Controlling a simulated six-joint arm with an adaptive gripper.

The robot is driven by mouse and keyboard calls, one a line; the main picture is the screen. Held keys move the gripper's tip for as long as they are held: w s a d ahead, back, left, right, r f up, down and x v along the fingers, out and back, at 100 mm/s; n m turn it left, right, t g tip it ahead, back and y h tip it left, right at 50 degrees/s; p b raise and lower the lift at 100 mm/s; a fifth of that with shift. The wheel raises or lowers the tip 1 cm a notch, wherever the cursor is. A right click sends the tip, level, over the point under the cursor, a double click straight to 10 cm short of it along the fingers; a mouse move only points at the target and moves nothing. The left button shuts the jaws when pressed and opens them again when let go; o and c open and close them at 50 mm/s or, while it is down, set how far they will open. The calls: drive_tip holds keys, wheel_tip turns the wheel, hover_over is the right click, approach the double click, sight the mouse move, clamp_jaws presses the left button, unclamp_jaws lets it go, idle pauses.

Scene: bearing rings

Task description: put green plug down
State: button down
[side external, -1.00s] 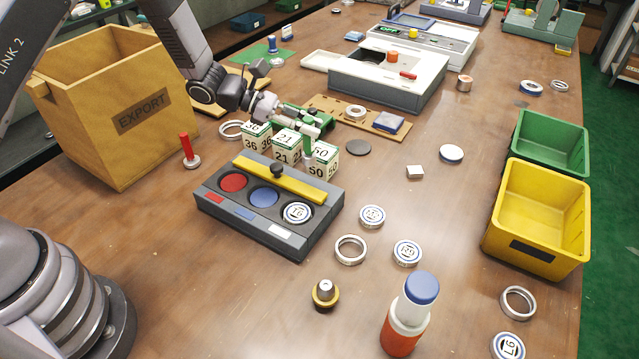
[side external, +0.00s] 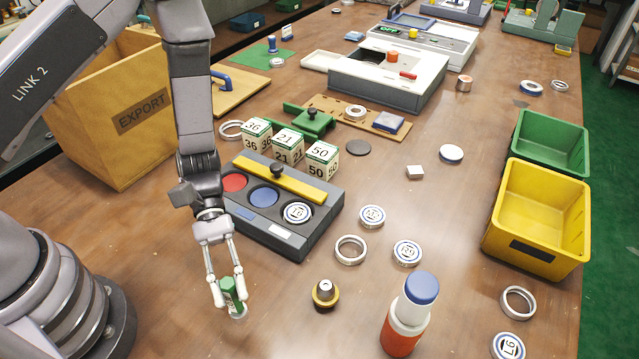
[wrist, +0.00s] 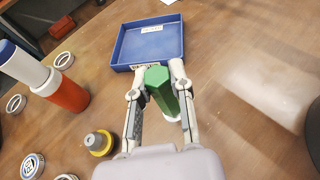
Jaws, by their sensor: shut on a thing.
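The green plug (side external: 231,291) is between the fingertips of my gripper (side external: 231,290), which is shut on it. It is roughly upright and slightly tilted, with a pale round base at its lower end. The base is at or just above the bare wooden table (side external: 165,270); I cannot tell if it touches. In the wrist view, the green plug (wrist: 160,86) shows as a faceted green body between the two fingers of my gripper (wrist: 160,76).
A brass-and-yellow part (side external: 325,292) stands to the right of the plug. The grey sorting box (side external: 300,246) is behind it. A red, white and blue bottle (side external: 405,318) is further right. A blue tray (wrist: 180,50) lies beyond the plug in the wrist view.

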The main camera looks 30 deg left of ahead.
sight(238, 310)
wheel_tip(238, 310, down, 6)
drive_tip(key=shift+f, duration=0.25)
drive_tip(key=shift+f, duration=0.1)
drive_tip(key=c, duration=1)
unclamp_jaws()
